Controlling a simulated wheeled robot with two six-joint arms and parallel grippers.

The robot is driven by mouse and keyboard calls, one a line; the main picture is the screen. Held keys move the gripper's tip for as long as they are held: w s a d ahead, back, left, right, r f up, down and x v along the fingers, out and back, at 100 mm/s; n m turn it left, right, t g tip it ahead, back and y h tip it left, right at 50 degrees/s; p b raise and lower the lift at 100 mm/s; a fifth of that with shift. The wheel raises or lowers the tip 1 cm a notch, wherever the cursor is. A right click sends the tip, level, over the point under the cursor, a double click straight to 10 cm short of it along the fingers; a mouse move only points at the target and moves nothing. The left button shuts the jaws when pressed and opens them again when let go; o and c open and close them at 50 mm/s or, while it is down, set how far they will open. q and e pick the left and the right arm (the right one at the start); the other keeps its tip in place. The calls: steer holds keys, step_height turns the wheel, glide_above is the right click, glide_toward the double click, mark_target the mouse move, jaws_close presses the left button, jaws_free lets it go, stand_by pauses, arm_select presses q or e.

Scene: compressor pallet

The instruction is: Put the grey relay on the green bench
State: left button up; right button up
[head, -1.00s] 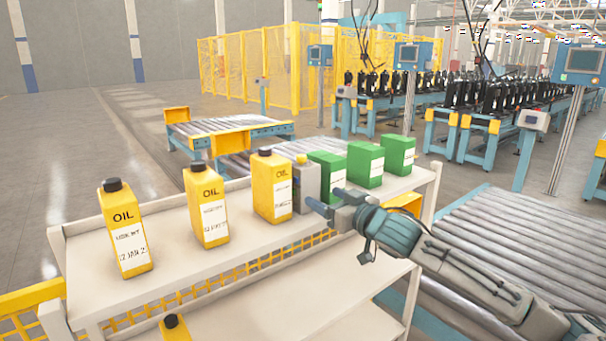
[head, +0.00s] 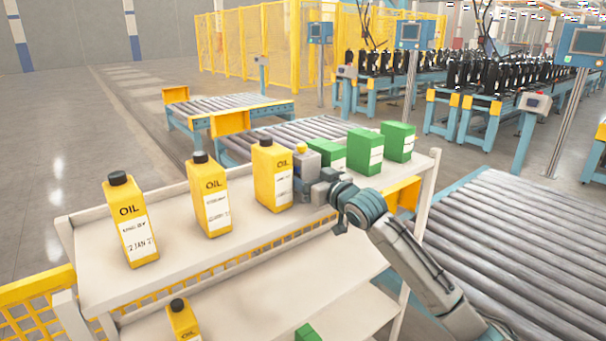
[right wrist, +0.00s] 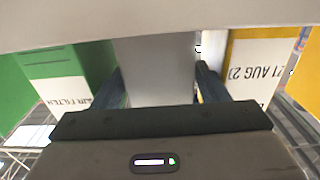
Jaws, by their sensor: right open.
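The grey relay (head: 308,162), a small grey box with a yellow knob on top, stands on the upper shelf between a yellow oil bottle (head: 272,175) and a green box (head: 329,154). My right gripper (head: 306,188) is at its front, low down. In the right wrist view the relay (right wrist: 155,68) lies between the two open fingers (right wrist: 160,88), one on each side. I cannot tell whether they touch it. No green bench can be made out. My left gripper is not in view.
The white shelf rack (head: 120,257) also carries more yellow oil bottles to the left and green boxes to the right. The close neighbours leave narrow gaps beside the relay. A roller conveyor (head: 500,240) runs at the right.

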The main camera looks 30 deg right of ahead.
steer(key=shift+w, duration=0.25)
steer(key=shift+s, duration=0.1)
steer(key=shift+c, duration=0.2)
steer(key=c, duration=1)
steer(key=shift+r, duration=0.1)
steer(key=shift+c, duration=0.2)
steer(key=shift+r, duration=0.5)
step_height(320, 180, up, 17)
steer(key=b, duration=0.4)
steer(key=shift+f, duration=0.15)
